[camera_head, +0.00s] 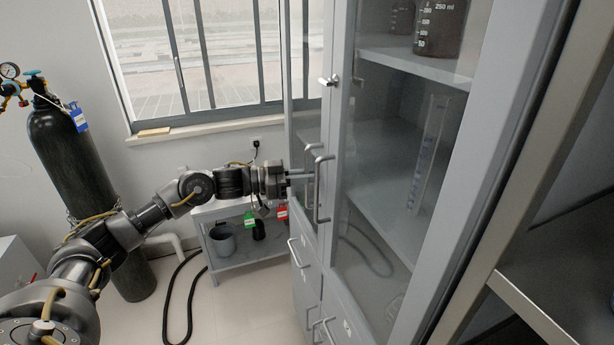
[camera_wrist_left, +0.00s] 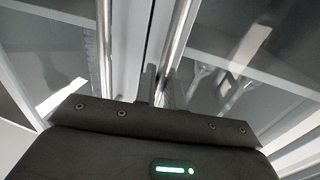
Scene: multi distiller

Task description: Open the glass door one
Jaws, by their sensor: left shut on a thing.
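A tall grey cabinet with glass doors stands at the right in the head view. The nearer glass door (camera_head: 385,170) looks closed, and its vertical bar handle (camera_head: 317,192) is in plain view. Part of the other door's handle (camera_head: 312,148) shows just left of it. My left gripper (camera_head: 302,174) comes in from the left and is shut on a metal handle bar at the handles. In the left wrist view its fingers (camera_wrist_left: 157,88) close around one bar (camera_wrist_left: 177,45), and a second bar (camera_wrist_left: 104,45) stands to the left. The fingers partly hide which door's handle is held.
A gas cylinder (camera_head: 75,165) stands at the left. A small low table (camera_head: 245,258) with containers is below my left arm. A brown-filled beaker (camera_head: 440,25) is on the cabinet's upper shelf. A shelf frame (camera_head: 545,310) is at the right. The floor between is partly clear.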

